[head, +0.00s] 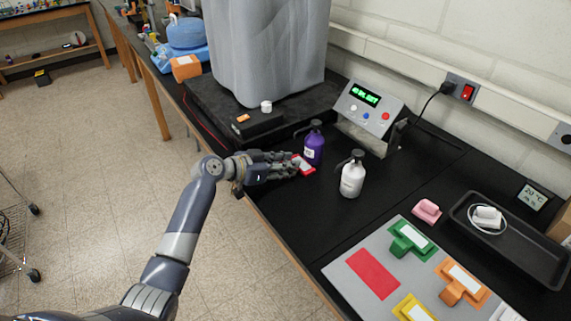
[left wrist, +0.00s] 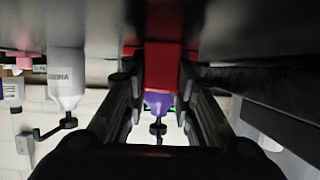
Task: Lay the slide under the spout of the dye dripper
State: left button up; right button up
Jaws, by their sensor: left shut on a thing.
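The slide appears to be the red piece with a white label (head: 304,165), at the fingertips of my left gripper (head: 292,165). In the left wrist view the red piece (left wrist: 162,68) sits between both fingers, which are shut on it, close to the black bench top. A purple bottle with a dark spout head (head: 313,148) stands upright just beyond the red piece; it also shows behind it in the left wrist view (left wrist: 158,104). I cannot tell whether the red piece lies directly under that spout. My right gripper is not in view.
A white bottle with a dark spout (head: 351,178) stands to the right of the gripper. A grey mat (head: 340,268) holds a red rectangle and green, orange and yellow pieces. A digital control box (head: 368,108) and dark platform (head: 205,98) stand behind. Bench between bottles and mat is clear.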

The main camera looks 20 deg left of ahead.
pick_arm(q)
jog(key=o, duration=1)
jog(key=shift+r+p, duration=0.15)
jog(key=shift+p, duration=0.15)
jog(key=shift+s+a, duration=0.15)
jog(key=shift+a, duration=0.05)
jog(key=b+v, duration=0.2)
jog(key=v, duration=0.9)
jog(key=shift+s+r, duration=0.2)
jog(key=shift+r, duration=0.05)
jog(key=shift+a, duration=0.1)
